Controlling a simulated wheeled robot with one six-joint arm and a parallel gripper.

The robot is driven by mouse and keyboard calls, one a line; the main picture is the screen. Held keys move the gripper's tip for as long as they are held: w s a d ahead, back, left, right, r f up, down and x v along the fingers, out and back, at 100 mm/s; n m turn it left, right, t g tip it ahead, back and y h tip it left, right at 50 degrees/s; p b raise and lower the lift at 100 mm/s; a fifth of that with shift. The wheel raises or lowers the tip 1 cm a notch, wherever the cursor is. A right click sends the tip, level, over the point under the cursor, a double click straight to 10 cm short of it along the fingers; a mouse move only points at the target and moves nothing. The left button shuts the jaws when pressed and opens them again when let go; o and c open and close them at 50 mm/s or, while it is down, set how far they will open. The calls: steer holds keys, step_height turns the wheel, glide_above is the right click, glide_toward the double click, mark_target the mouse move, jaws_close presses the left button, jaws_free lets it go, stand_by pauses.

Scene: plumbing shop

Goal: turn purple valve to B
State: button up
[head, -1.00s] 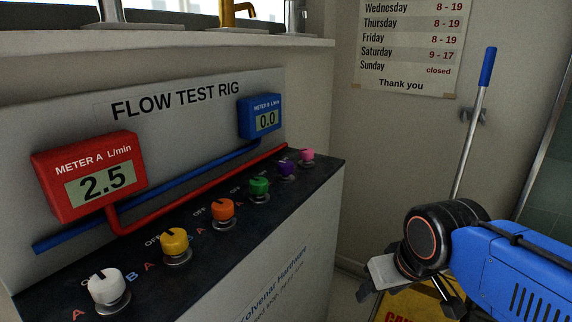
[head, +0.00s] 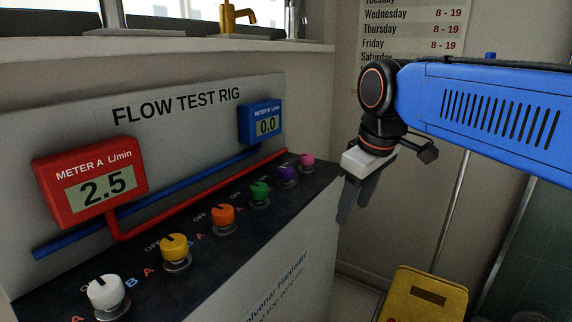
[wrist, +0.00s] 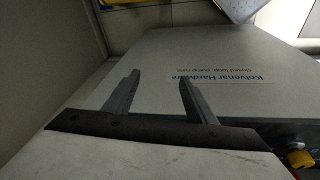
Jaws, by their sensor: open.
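The purple valve (head: 287,174) is a small knob near the far end of the row on the flow test rig's (head: 318,172) dark top, between the green valve (head: 260,193) and the pink valve (head: 307,160). Its pointer and letters are too small to read. My gripper (head: 352,212) hangs fingers down, empty, to the right of the rig's far end and apart from the valves. In the wrist view my gripper (wrist: 153,88) has its two fingers spread, with the rig's front panel (wrist: 222,98) beyond them. The purple valve does not show in the wrist view.
Orange (head: 223,215), yellow (head: 175,247) and white (head: 104,292) valves stand nearer on the rig. The red meter A (head: 90,182) reads 2.5, the blue meter B (head: 261,123) 0.0.

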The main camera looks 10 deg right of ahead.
steer(key=w+a+r+n+g, duration=0.1)
steer(key=w+a+r+n, duration=0.2)
steer(key=w+r, duration=0.25)
steer(key=w+a+r+n+g, duration=0.1)
steer(key=w+a+r+n, duration=0.2)
steer(key=r, duration=0.4)
steer(key=n+g, duration=0.1)
steer(key=n, duration=0.5)
glide_toward(286, 168)
step_height(286, 168, down, 9)
steer(key=shift+s+a+r, duration=0.1)
steer(key=shift+a+r, duration=0.05)
steer(key=c, duration=1)
steer(key=shift+c, duration=0.2)
